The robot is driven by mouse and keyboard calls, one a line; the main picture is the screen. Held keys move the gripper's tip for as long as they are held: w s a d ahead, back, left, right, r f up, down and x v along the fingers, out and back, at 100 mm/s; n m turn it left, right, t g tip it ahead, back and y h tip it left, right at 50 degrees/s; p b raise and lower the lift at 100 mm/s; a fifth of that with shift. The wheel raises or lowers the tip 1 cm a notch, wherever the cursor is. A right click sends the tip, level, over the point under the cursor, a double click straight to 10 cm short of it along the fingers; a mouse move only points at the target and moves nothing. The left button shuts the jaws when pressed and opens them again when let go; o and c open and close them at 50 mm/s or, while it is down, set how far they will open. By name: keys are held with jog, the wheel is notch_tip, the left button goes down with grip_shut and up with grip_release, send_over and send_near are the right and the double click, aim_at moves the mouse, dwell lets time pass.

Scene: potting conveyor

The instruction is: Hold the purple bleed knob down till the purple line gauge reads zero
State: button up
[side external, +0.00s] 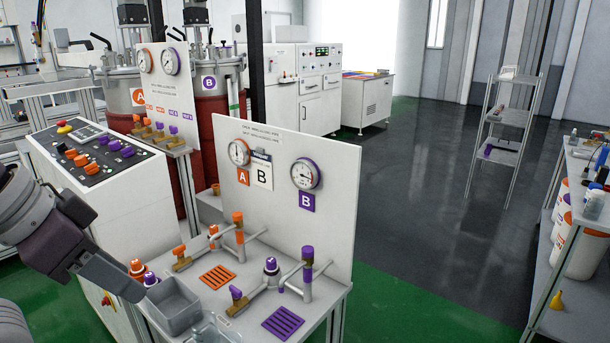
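The purple line gauge (305,174) is on the right of the upright white panel, above a purple B plate (307,202). Its needle is too small to read. Below it, the purple pipe line carries a rounded purple knob with a pale collar (271,265), a purple valve handle (237,293) and a purple-capped post (308,253). I cannot tell for certain which is the bleed knob; the rounded one looks likeliest. My gripper (138,294) is at the left, beside the grey bin and apart from the purple line. Its fingers cannot be made out clearly.
A grey bin (174,301) stands at the bench's left edge, with orange and purple capped items (143,271) behind it. The orange line (213,243) with its gauge (239,152) is left of the purple one. Slotted orange (217,277) and purple (283,323) drains lie in front.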

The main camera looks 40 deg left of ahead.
grip_shut()
dwell(1.4)
